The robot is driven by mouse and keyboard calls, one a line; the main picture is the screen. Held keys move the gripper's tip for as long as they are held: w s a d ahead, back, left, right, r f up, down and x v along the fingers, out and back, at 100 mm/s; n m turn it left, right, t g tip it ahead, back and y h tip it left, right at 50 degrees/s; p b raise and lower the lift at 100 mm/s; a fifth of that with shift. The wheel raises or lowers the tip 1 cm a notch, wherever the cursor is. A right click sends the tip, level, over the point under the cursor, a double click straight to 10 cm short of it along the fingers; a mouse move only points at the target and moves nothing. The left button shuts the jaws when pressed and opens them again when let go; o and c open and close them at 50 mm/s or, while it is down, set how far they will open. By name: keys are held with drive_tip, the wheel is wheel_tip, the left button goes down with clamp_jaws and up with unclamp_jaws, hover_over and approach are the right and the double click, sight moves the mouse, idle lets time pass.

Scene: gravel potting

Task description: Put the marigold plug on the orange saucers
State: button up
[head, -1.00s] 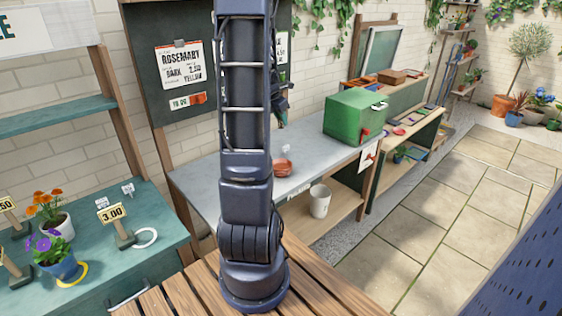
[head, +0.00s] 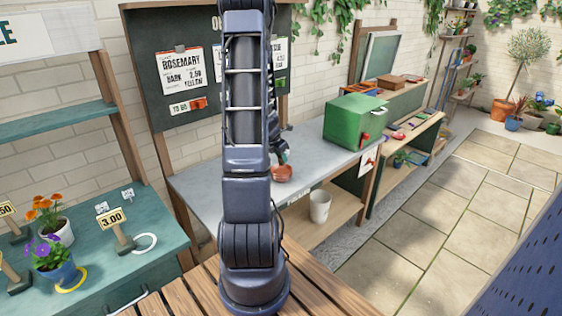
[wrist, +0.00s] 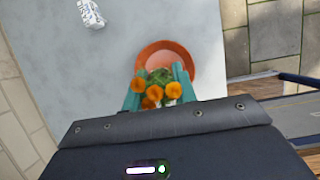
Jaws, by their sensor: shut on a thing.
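The marigold plug (wrist: 156,92), with orange blooms and green leaves, is held between the teal fingers of my gripper (wrist: 158,84). In the wrist view it overlaps the near part of the round orange saucer (wrist: 165,46). In the head view the orange saucer (head: 284,177) sits on the grey bench, and my gripper (head: 281,157) is right over it. The plug's underside is hidden, so I cannot tell whether it touches the saucer. I cannot tell whether several saucers are stacked.
The grey bench (head: 208,186) is mostly clear around the saucer. A green box (head: 352,120) stands to its right, and a white bucket (head: 319,205) is on the shelf below. A small white tag-like object (wrist: 91,14) lies beyond the saucer. Potted flowers (head: 48,215) stand on the left stand.

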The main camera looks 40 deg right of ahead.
drive_tip(key=shift+f, duration=1.2)
drive_tip(key=shift+f, duration=0.15)
drive_tip(key=o, duration=1)
drive_tip(key=shift+c, duration=0.2)
